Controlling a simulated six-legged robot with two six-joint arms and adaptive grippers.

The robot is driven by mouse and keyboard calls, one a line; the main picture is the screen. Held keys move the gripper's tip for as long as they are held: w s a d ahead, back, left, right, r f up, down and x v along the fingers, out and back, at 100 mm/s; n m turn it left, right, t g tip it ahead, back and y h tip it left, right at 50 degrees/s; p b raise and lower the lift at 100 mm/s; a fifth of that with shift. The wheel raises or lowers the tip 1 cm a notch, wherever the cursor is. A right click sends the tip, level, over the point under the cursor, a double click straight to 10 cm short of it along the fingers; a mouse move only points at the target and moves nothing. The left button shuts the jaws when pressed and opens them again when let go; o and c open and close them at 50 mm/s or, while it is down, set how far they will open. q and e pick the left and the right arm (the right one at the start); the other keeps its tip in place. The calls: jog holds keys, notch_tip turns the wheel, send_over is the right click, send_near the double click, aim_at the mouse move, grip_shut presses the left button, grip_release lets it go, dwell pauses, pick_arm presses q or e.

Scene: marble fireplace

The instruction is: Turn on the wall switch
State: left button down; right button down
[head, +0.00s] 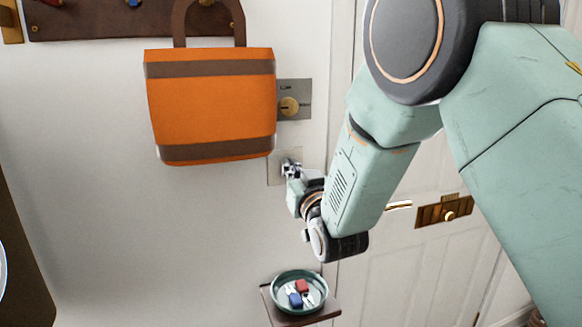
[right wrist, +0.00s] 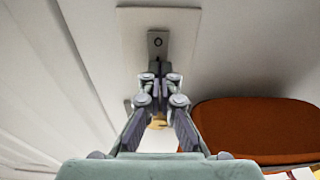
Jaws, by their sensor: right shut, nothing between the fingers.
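A pale wall plate (head: 273,178) is on the white wall, just below the orange bag. It also shows in the right wrist view (right wrist: 135,35), with a small grey metal switch part (right wrist: 158,42) at its middle. My right gripper (head: 290,168) is in front of this plate, its fingers shut and empty. In the right wrist view its fingertips (right wrist: 158,74) are close to the lower end of the metal part; I cannot tell whether they touch. My left gripper is not in view.
The orange bag (head: 210,105) hangs from a dark hook rack (head: 120,22), close to the left of the plates. A small shelf with a green dish (head: 299,291) is below my gripper. A white door with a brass handle plate (head: 443,211) is at right.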

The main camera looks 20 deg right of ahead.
jog(key=shift+w, duration=0.1)
jog(key=shift+r, duration=0.1)
jog(key=shift+w+r+g+p, duration=0.1)
jog(key=shift+w+g+p, duration=0.15)
jog(key=shift+p, duration=0.4)
jog(key=shift+s, duration=0.15)
